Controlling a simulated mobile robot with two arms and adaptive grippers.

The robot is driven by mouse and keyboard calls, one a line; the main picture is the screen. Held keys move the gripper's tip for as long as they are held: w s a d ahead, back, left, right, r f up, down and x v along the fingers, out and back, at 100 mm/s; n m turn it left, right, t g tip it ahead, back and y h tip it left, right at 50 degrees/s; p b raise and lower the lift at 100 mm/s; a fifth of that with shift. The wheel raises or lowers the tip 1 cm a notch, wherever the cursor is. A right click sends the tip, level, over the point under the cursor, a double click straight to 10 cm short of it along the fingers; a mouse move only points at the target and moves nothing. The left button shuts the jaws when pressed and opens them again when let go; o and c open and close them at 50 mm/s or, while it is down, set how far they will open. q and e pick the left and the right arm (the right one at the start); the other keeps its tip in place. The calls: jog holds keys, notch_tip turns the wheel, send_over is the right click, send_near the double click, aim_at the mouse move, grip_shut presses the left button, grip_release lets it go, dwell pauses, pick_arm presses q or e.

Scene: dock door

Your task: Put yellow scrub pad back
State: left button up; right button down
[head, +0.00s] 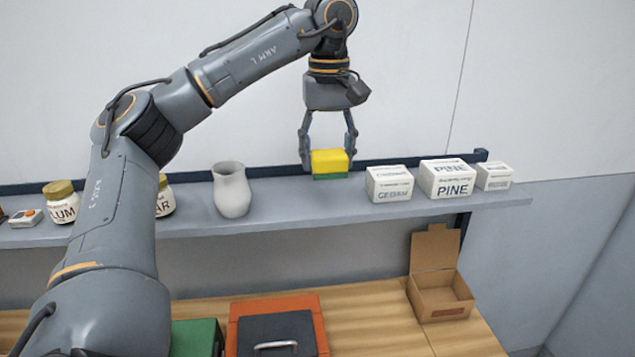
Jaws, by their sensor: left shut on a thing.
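The yellow scrub pad (330,161) is a small yellow block with a green underside. It is at the grey shelf (285,213), between the white vase and the white boxes. My left gripper (328,160) points down from above with its two fingers on either side of the pad, shut on it. I cannot tell whether the pad's green underside touches the shelf. My right gripper does not show.
On the shelf, a white vase (232,190) stands left of the pad and white boxes, including a PINE box (447,178), stand right. Jars (61,201) are further left. Below, a wooden table (375,315) holds an open cardboard box (440,298) and an orange case (318,308).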

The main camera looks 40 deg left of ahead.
pick_arm(q)
send_over(317, 197)
jog(key=f, duration=0.4)
jog(key=d+f, duration=0.1)
jog(key=f, duration=0.1)
jog(key=shift+s+f+b, duration=0.2)
jog(key=shift+s+b, duration=0.1)
jog(key=shift+b, duration=0.05)
jog(key=shift+w+a+f, duration=0.15)
jog(key=shift+a+f, duration=0.3)
jog(key=shift+f, duration=0.25)
jog(key=shift+f+p, duration=0.4)
jog(key=shift+f, duration=0.95)
jog(key=o, duration=1.1)
jog(key=shift+f, duration=0.1)
notch_tip(317, 197, up, 12)
